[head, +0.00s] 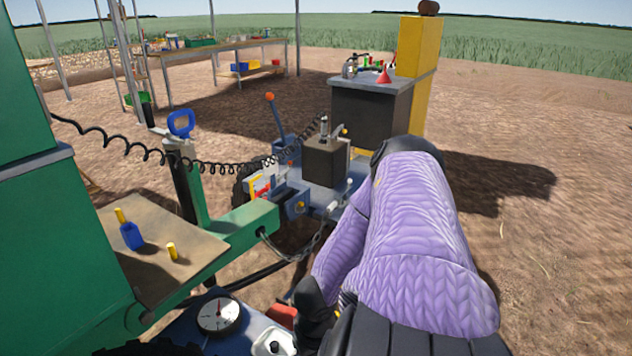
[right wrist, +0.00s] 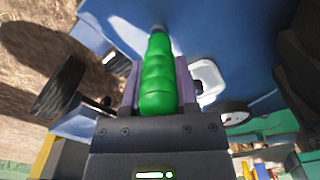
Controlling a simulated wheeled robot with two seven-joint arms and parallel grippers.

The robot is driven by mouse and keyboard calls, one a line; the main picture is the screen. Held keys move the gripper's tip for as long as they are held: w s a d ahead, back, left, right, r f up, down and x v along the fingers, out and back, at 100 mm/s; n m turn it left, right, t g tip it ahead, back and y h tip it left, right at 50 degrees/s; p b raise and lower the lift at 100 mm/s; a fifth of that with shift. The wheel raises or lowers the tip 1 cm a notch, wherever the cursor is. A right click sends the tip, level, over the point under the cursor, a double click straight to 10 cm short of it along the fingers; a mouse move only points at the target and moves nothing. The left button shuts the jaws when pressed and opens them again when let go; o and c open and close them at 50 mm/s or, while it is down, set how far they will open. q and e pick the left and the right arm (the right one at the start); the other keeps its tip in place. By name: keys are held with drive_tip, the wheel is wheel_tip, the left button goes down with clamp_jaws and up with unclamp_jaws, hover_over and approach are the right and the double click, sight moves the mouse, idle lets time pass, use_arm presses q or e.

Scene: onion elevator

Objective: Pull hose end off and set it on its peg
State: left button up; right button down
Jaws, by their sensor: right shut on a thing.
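In the right wrist view, my right gripper (right wrist: 158,72) is shut on a ribbed green hose end (right wrist: 159,82), with one purple-padded finger on each side. The hose end's narrow dark tip points to the top of the picture, against the blue machine body (right wrist: 232,32). I cannot tell whether the tip is seated in it or apart. In the head view, my purple-sleeved right arm reaches down to the bottom edge, and its gripper and the hose end are hidden. I cannot make out the peg. My left gripper is not in view.
A dial gauge (head: 219,316) and a white fitting (head: 273,343) are at the bottom. A green beam (head: 240,225) and coiled black cable (head: 130,150) lie left. Bare ground is open at right.

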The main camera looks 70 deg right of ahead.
drive_tip(key=shift+f, duration=0.2)
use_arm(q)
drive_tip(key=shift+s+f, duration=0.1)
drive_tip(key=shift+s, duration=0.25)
use_arm(e)
drive_tip(key=shift+f, duration=0.1)
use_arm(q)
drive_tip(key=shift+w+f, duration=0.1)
use_arm(e)
drive_tip(key=shift+f, duration=0.3)
